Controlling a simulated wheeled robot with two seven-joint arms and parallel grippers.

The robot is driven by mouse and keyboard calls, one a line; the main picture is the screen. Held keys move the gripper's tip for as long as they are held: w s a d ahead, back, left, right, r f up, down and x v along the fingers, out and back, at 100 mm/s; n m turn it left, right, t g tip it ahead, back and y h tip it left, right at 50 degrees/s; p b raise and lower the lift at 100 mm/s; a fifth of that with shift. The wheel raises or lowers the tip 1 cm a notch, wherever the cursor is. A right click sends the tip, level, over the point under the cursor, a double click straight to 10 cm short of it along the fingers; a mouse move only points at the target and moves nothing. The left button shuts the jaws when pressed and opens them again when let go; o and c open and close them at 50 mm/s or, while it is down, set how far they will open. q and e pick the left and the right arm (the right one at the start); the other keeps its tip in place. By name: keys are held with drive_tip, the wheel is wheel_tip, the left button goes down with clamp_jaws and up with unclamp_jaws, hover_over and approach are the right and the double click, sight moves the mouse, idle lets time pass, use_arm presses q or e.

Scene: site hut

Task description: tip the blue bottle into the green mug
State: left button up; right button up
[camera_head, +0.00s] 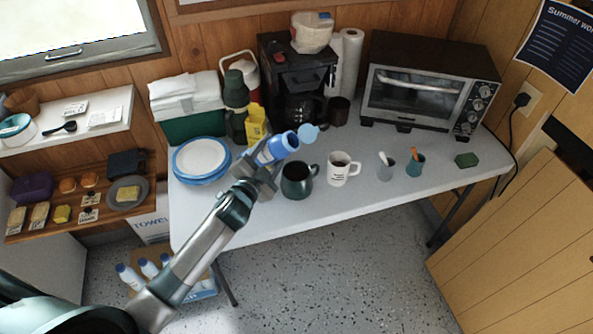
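The blue bottle (275,150) is tilted, with its neck end to the upper right. A light blue round piece (308,133), perhaps its lid, shows at that end. My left gripper (262,166) is shut on the bottle and holds it above the table, to the upper left of the green mug (296,184). The dark green mug stands upright near the front edge of the table. Whether anything flows from the bottle, and what is inside the mug, I cannot tell. My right gripper is not in view.
A white mug (341,171) stands just right of the green mug. Two small cups with sticks (385,170) stand further right. A coffee maker (300,80) and toaster oven (424,90) are behind. Blue-rimmed plates (200,158) lie left. The table's front right (400,192) is clear.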

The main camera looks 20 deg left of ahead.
use_arm(q)
drive_tip(key=shift+a+f+m, duration=0.2)
drive_tip(key=shift+f+m, duration=0.35)
drive_tip(key=shift+m, duration=0.05)
drive_tip(key=shift+r+m, duration=0.3)
drive_tip(key=shift+a+m+y, duration=0.1)
drive_tip(key=shift+m+y, duration=0.2)
drive_tip(key=shift+a+f+m+b, duration=0.1)
drive_tip(key=shift+f+m+b, duration=0.35)
drive_tip(key=shift+f+m, duration=0.45)
drive_tip(key=shift+f, duration=0.05)
drive_tip(key=shift+r, duration=0.3)
drive_tip(key=shift+r+m+p, duration=0.1)
drive_tip(key=shift+m+p, duration=0.2)
drive_tip(key=shift+p, duration=0.2)
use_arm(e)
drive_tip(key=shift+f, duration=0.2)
use_arm(q)
drive_tip(key=shift+a+r+m+p, duration=0.15)
drive_tip(key=shift+r+m+p, duration=0.15)
drive_tip(key=shift+m+p, duration=0.15)
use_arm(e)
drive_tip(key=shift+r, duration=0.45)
